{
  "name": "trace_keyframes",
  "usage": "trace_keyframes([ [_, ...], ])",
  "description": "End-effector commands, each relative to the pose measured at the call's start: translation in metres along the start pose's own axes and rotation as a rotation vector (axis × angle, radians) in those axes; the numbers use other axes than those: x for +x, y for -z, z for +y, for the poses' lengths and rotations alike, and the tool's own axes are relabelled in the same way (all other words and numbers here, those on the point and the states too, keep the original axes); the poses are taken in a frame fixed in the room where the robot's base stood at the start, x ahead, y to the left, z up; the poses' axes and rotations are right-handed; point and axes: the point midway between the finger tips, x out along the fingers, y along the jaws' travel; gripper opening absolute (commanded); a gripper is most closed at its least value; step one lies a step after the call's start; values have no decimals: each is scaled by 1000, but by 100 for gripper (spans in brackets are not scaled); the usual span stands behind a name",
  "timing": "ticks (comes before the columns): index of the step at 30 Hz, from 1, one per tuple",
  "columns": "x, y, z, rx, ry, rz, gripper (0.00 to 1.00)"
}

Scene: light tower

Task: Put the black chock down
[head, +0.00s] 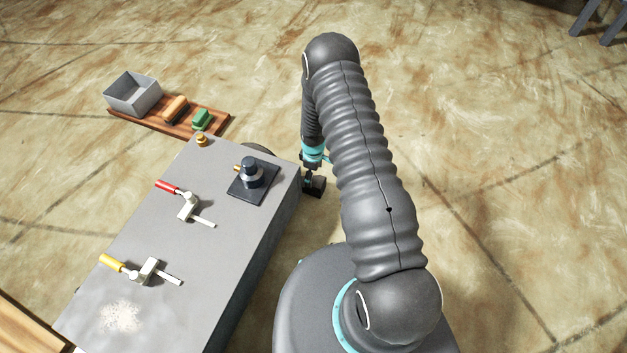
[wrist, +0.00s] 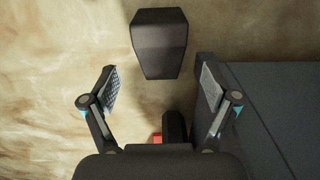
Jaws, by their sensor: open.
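My gripper (wrist: 160,88) is open, its two pads wide apart with bare floor between their tips. A black chock (wrist: 160,43), a block with a tapered end, shows just beyond the fingertips in the wrist view, apart from both pads. It appears to rest on the floor. In the head view a black block (head: 316,187), which looks like this chock, is under my gripper (head: 311,173), just right of the grey cabinet. A second dark piece (wrist: 174,127) with a red part beside it shows low between the fingers, partly hidden by the gripper body; I cannot tell what it is.
The grey cabinet (head: 150,240) stands close left of my gripper; its dark side (wrist: 285,110) is near the right finger in the wrist view. Clamps and a dark plate (head: 254,181) are on its top. A wooden board (head: 150,121) with a grey bin lies beyond.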

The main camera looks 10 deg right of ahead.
Motion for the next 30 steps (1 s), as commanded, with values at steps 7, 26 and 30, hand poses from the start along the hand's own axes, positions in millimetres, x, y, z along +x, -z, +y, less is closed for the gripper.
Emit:
trace_keyframes([
  [7,-40,0,0,0,-1,1,87],
  [26,-186,9,13,138,-62,52,87],
  [30,-250,6,8,212,-89,80,87],
])
